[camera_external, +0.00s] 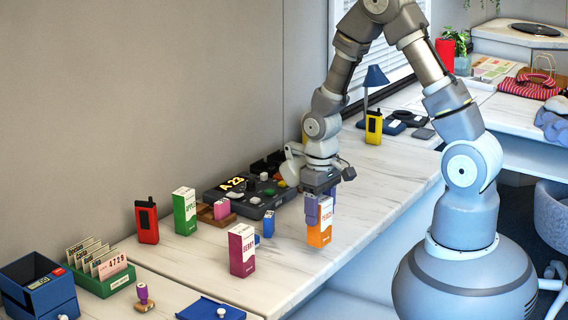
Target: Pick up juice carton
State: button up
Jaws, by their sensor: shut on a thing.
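An orange and white juice carton (320,234) stands upright near the front edge of the marble-topped table (215,258). My gripper (319,206) points straight down over it, with its fingers shut on the carton's upper part. The fingers hide some of the carton's top. I cannot tell whether its base touches the table. A magenta and white carton (242,252) stands to the left, and a green and white carton (185,212) stands farther left.
A small blue item (268,224) stands just left of my gripper. A dark console (243,193) lies behind it. A red radio (147,221), a green card box (103,280) and a blue box (38,291) are at the left. A yellow radio (374,127) stands behind, right.

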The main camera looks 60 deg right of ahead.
jog(key=s+b, duration=0.5)
jog(key=s, duration=0.4)
jog(key=shift+a+r, duration=0.15)
jog(key=shift+s+a+r+b, duration=0.15)
jog(key=shift+s+b, duration=0.45)
jog(key=shift+b, duration=0.7)
jog(key=shift+s+d+r+b, duration=0.1)
jog(key=shift+s+r+b, duration=0.15)
jog(key=shift+s+b, duration=0.7)
jog(key=shift+w+r, duration=0.1)
jog(key=shift+w, duration=0.3)
